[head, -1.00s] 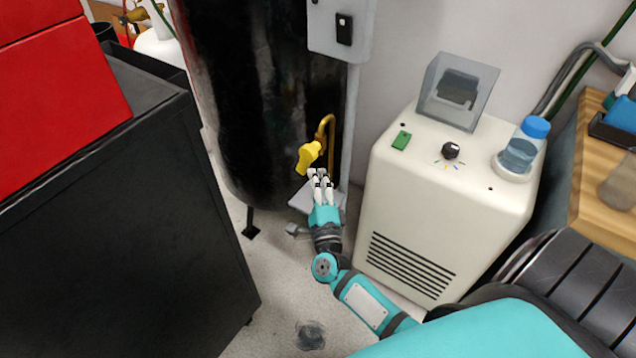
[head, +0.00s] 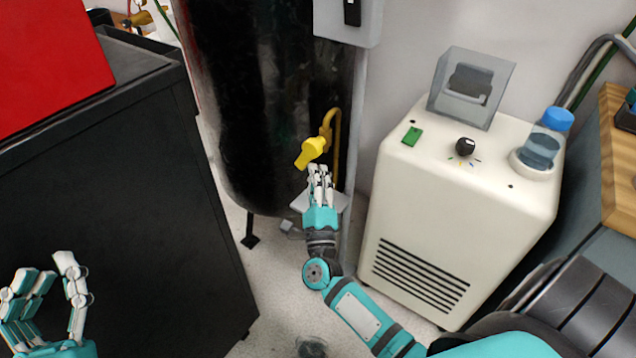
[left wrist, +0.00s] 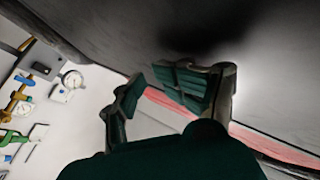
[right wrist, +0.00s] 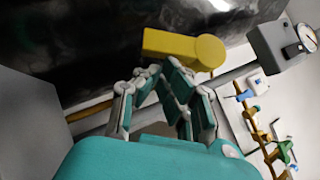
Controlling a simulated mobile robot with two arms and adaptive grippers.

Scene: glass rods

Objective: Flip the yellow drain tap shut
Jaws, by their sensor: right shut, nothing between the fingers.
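The yellow drain tap (head: 312,150) is on a bent brass pipe (head: 335,125) low on the front of the black tank (head: 265,110). Its yellow lever slants down to the left in the head view. In the right wrist view the yellow lever (right wrist: 180,45) lies across, just beyond the fingertips. My right gripper (head: 320,172) is shut and empty just below the tap; I cannot tell whether it touches the lever. In the right wrist view its fingers (right wrist: 162,75) are close together. My left gripper (head: 50,268) is open and empty at the lower left; its fingers (left wrist: 160,85) stand apart.
A black cabinet (head: 110,190) with a red box (head: 50,60) on top fills the left. A cream machine (head: 450,210) with a vent and a bottle (head: 545,140) stands to the right. Pale floor (head: 270,290) shows between them. A grey box (head: 348,20) is above the tap.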

